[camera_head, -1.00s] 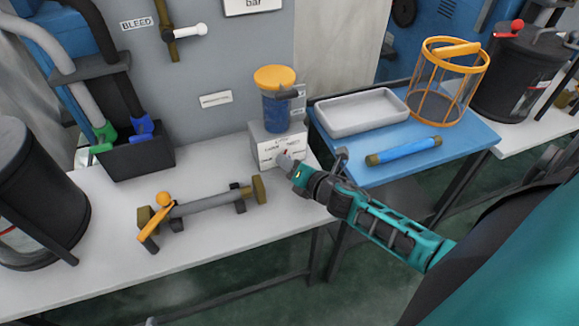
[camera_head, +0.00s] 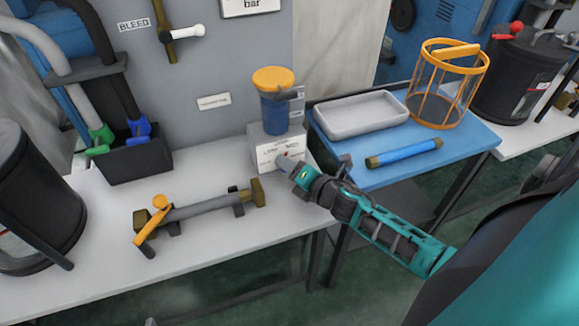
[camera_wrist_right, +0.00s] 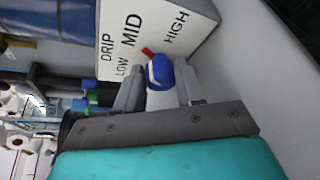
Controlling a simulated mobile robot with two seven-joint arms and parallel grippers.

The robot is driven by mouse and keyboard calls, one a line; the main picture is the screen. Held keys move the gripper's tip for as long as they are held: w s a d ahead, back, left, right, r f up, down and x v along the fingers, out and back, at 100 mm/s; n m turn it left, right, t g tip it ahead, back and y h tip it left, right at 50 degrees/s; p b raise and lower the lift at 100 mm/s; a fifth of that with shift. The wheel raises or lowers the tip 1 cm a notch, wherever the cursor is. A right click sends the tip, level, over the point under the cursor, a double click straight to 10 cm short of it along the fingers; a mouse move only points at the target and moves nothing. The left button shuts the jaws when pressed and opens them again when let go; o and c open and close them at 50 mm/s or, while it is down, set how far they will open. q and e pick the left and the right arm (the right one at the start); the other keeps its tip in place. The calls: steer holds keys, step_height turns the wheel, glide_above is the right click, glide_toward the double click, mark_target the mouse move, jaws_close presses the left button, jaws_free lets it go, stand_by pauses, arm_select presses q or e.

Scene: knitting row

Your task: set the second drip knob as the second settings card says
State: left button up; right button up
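The drip knob, blue and pale grey with a red pointer (camera_wrist_right: 148,52), sits on a white sloped panel (camera_wrist_right: 110,15) marked DRIP, LOW, MID and HIGH. In the right wrist view the pointer leans towards MID. My right gripper (camera_wrist_right: 161,90) has one finger on each side of the knob and appears shut on it. In the head view, my right gripper (camera_head: 286,165) reaches the front of the grey drip box (camera_head: 258,150), under a blue cup with a yellow lid (camera_head: 273,77). No settings card is readable. My left gripper is out of view.
A yellow-handled bar fixture (camera_head: 205,208) lies on the white bench. A blue table to the right holds a grey tray (camera_head: 360,115), a blue rod (camera_head: 405,153) and a yellow wire basket (camera_head: 445,85). A dark bin (camera_head: 135,160) with hoses stands left.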

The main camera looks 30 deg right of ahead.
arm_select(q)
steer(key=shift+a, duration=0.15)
arm_select(e)
steer(key=o, duration=0.3)
steer(key=shift+o, duration=0.2)
steer(key=shift+s, duration=0.1)
arm_select(q)
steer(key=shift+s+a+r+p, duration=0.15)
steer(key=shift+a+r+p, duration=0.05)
steer(key=shift+p, duration=0.45)
arm_select(e)
steer(key=v, duration=1.2)
steer(key=shift+s+r, duration=0.15)
steer(key=shift+s, duration=0.15)
